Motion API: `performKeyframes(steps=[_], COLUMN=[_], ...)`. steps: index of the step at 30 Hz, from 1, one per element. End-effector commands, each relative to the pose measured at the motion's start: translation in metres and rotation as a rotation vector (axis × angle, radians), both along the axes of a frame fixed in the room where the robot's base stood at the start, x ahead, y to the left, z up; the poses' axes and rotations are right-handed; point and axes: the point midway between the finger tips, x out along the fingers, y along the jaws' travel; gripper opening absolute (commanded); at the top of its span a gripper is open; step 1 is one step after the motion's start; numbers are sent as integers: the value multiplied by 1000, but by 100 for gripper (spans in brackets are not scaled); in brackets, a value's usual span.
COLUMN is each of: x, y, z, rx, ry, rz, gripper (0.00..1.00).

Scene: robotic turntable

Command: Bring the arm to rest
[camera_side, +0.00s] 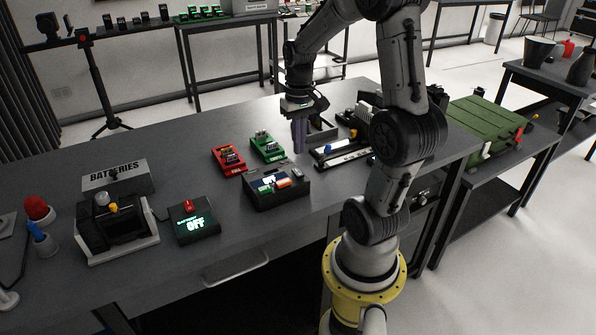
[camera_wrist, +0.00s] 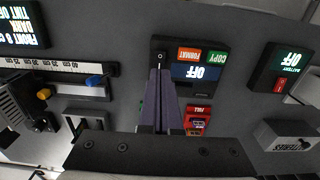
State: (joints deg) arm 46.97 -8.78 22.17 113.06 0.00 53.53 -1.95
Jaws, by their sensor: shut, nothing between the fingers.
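My gripper (camera_side: 299,148) hangs from the arm over the table (camera_side: 190,145), fingers pointing down, behind a black box with coloured buttons (camera_side: 277,190). Its fingers are together and nothing shows between them. In the wrist view my gripper (camera_wrist: 160,72) reaches up the middle of the picture and covers part of the scene behind it, beside the button box (camera_wrist: 188,55). Whether the fingertips touch the table cannot be told.
Close by are a red tray (camera_side: 229,160), a green tray (camera_side: 268,147) and a slider device (camera_side: 342,152). A box with an OFF display (camera_side: 193,222), a batteries box (camera_side: 118,176) and a black machine (camera_side: 117,227) stand at left. A green case (camera_side: 487,128) is at right.

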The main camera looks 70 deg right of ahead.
Motion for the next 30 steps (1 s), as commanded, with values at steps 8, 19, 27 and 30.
performKeyframes(steps=[8, 19, 27, 30], x=[0, 4, 39, 35], y=[0, 4, 81, 125], z=[4, 5, 60, 81], rx=[1, -1, -114, -154], ry=[1, -1, -146, -230], rz=[0, 20, 309, 448], gripper=[0, 0, 0, 0])
